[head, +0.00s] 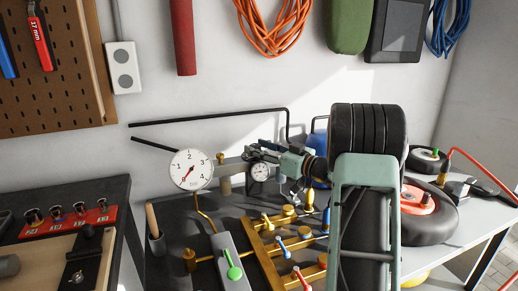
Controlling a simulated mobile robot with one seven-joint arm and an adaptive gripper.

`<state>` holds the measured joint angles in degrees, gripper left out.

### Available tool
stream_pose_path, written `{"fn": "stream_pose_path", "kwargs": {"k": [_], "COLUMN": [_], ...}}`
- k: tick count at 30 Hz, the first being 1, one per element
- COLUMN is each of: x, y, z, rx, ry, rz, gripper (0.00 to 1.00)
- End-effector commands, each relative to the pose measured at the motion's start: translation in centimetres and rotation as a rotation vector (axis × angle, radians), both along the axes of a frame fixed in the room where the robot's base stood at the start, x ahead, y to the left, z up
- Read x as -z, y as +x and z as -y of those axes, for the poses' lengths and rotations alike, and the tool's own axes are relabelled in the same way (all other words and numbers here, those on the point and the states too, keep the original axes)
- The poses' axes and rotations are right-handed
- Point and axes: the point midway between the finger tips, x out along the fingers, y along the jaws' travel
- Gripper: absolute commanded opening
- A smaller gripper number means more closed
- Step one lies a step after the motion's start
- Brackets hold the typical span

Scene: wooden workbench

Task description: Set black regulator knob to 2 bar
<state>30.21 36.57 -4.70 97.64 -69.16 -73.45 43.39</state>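A large white dial gauge (191,169) stands on the bench at left centre, its red needle pointing to the lower left, near the low end of the scale. A smaller gauge (261,172) sits to its right among grey and black fittings. My gripper (272,152) reaches in from the right at these fittings, just above the small gauge. Its fingers are small and dark, so I cannot tell whether they are open or shut. I cannot make out the black regulator knob apart from the dark parts at my gripper.
A brass manifold (270,254) with coloured levers and a grey block with a green lever (234,272) stand in front. A wooden-handled tool (154,222) stands upright at left. A black pipe (215,117) runs behind. Wheels (430,218) lie at right.

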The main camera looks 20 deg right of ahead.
Motion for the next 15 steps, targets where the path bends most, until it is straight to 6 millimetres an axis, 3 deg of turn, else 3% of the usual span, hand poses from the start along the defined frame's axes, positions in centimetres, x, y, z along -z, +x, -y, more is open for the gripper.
{"fn": "stream_pose_path", "kwargs": {"k": [10, 15], "x": [0.1, 0.1], "y": [-0.3, -2.2], "z": [0.2, 1.4], "rx": [0.001, 0.003], "ry": [-0.001, -0.001], "rz": [-0.003, -0.003], "gripper": [0.44, 0.44]}}
